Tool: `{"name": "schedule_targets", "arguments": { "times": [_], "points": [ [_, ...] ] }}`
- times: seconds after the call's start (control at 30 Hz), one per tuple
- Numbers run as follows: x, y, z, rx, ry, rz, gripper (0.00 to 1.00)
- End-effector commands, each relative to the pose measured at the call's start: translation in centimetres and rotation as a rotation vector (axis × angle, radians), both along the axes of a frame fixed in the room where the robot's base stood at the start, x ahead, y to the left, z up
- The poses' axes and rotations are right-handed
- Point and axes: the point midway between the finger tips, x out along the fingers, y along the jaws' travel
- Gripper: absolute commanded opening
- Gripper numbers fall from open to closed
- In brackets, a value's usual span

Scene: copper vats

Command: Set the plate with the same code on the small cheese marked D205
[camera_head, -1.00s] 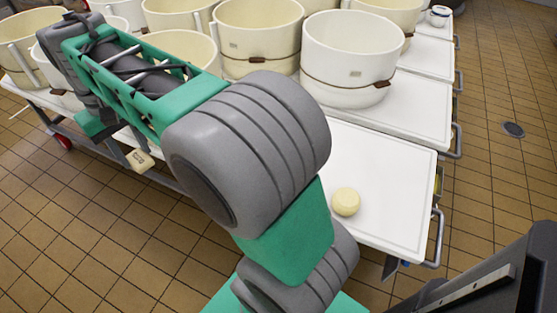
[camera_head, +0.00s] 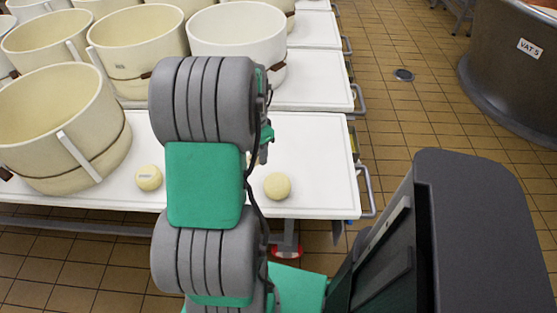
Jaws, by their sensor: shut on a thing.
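A small pale yellow cheese (camera_head: 149,178) sits on the white table to the left of my arm. It bears a small dark marking on its face, too small to read. A second small cheese (camera_head: 277,186) sits on the same table to the right of my arm, with no marking that I can make out. I cannot tell which one is D205. No plate is visible now.
The white table (camera_head: 318,165) has bare room around the right cheese and a metal handle at its right end. A large cream tub (camera_head: 62,130) stands on its left, with several more tubs behind. A dark vat marked VAT 5 (camera_head: 500,75) stands across the tiled floor.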

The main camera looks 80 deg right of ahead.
Motion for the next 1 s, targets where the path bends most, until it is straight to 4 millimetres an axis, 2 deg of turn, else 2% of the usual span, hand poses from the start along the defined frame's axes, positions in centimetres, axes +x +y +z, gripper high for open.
{"name": "schedule_targets", "arguments": {
  "times": [0.03,0.1,0.23,0.47,0.8,1.0],
  "points": [
    [-2.4,-0.2,-0.8,0.004,0.001,-0.084,0.0],
    [-4.8,-0.4,-1.7,0.004,0.0,-0.177,0.0],
    [-7.1,-0.5,-2.5,0.0,0.0,-0.271,0.0],
    [-7.4,-0.5,-3.8,0.0,0.0,-0.283,0.0],
    [-7.3,-0.5,-7.6,0.0,0.0,-0.281,0.0],
    [-7.3,-0.5,-8.5,0.0,0.0,-0.28,0.0]
  ]
}}
